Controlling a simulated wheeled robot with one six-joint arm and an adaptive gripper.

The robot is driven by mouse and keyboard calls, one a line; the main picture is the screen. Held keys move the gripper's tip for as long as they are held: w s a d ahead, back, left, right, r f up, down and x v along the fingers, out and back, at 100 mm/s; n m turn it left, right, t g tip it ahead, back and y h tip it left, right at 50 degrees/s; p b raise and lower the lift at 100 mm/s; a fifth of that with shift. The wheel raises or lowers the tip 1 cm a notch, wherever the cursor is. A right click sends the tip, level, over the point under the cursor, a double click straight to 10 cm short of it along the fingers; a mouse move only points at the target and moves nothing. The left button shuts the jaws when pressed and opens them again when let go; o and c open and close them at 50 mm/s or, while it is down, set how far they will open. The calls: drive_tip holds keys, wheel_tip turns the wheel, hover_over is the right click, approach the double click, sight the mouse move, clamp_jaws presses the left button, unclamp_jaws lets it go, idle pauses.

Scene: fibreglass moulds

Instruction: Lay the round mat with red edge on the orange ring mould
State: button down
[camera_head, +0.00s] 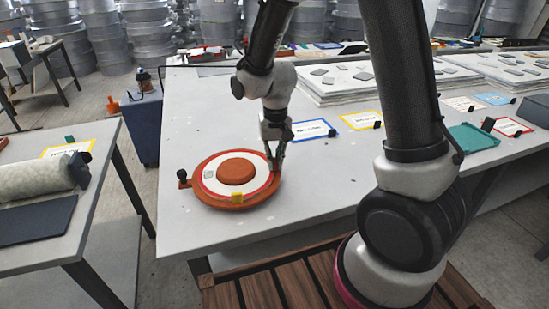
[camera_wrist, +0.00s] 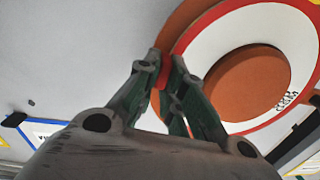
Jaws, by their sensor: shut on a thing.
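The round white mat with a red edge (camera_head: 224,189) lies over the orange ring mould (camera_head: 199,194), around its raised orange centre. The mould's outer rim shows outside the mat's red edge. My gripper (camera_head: 275,167) reaches down at the right side of the mat and is shut on its edge. In the wrist view, the fingertips of my gripper (camera_wrist: 164,74) close on a red piece at the mat's edge, and the white mat (camera_wrist: 215,48) and orange mould (camera_wrist: 192,16) show behind. I cannot tell whether the mat lies fully flat under the fingers.
Framed cards, such as a blue-edged one (camera_head: 313,129), lie behind to the right. A teal tray (camera_head: 472,137) lies farther right. The grey table (camera_head: 180,120) is clear around the mould.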

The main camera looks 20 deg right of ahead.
drive_tip(key=shift+f, duration=0.1)
drive_tip(key=c, duration=1.5)
unclamp_jaws()
drive_tip(key=shift+o, duration=0.2)
wheel_tip(320, 180, up, 12)
drive_tip(key=shift+d, duration=0.1)
drive_tip(key=s+d+r+n+t, duration=0.1)
drive_tip(key=s+d+r+t, duration=0.1)
drive_tip(key=s+d+r, duration=0.3)
drive_tip(key=s+d+r+n+t, duration=0.1)
drive_tip(key=s+d+r, duration=0.5)
drive_tip(key=s, duration=0.8)
drive_tip(key=d+t, duration=0.1)
drive_tip(key=d, duration=0.2)
drive_tip(key=shift+d, duration=0.35)
